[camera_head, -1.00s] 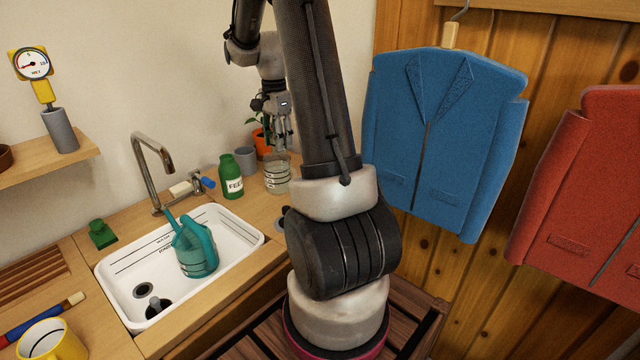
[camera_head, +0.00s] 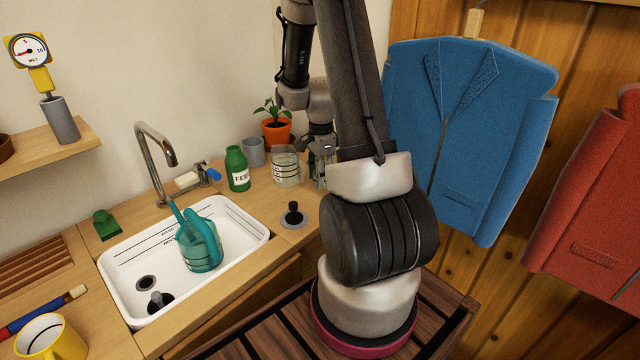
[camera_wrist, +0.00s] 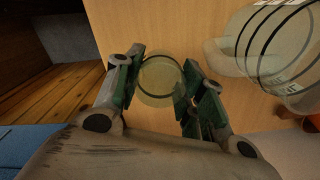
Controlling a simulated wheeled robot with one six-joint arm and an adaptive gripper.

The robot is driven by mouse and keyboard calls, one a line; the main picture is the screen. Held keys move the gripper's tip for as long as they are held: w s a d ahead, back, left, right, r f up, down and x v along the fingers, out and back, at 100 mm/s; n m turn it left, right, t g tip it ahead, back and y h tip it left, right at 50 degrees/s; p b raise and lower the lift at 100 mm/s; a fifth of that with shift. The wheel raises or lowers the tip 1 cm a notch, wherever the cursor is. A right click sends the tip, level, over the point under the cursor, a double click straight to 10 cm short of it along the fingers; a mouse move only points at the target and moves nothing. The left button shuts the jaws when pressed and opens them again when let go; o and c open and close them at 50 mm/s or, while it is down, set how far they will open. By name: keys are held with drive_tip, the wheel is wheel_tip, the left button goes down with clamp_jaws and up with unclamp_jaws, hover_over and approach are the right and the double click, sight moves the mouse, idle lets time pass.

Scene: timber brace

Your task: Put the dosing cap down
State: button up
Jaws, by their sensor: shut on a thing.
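The dosing cap (camera_wrist: 160,80) is a round, see-through, yellowish-green piece in the wrist view. My gripper (camera_wrist: 158,88) is shut on it, with a finger on either side. In the head view, my gripper (camera_head: 319,178) points down at the right part of the wooden counter, just right of the clear measuring jug. I cannot make out the cap there, and I cannot tell whether it touches the counter.
The measuring jug (camera_head: 285,168) with dark rings stands close by; it also shows in the wrist view (camera_wrist: 270,48). Behind are a grey cup (camera_head: 253,151), potted plant (camera_head: 277,133) and green FEED bottle (camera_head: 237,170). A black-knobbed disc (camera_head: 293,216) lies in front. Bare counter (camera_wrist: 125,25) surrounds the cap.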

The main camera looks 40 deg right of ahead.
drive_tip(key=shift+f, duration=1.65)
drive_tip(key=o, duration=0.8)
drive_tip(key=shift+f, duration=0.1)
drive_tip(key=shift+o, duration=0.2)
wheel_tip(320, 180, up, 12)
drive_tip(key=s+a+r+n+t, duration=0.2)
drive_tip(key=s+a+r+n, duration=0.4)
drive_tip(key=a+r+n, duration=0.5)
drive_tip(key=s+a+r+n+t, duration=0.1)
drive_tip(key=s+a+r+n, duration=0.1)
drive_tip(key=s+n, duration=0.3)
drive_tip(key=s+a+r+n+t, duration=0.1)
drive_tip(key=s+a+r+n, duration=0.1)
drive_tip(key=s+r+n, duration=0.2)
drive_tip(key=shift+s+r+n, duration=0.35)
drive_tip(key=shift+s+n, duration=0.15)
drive_tip(key=shift+s, duration=0.8)
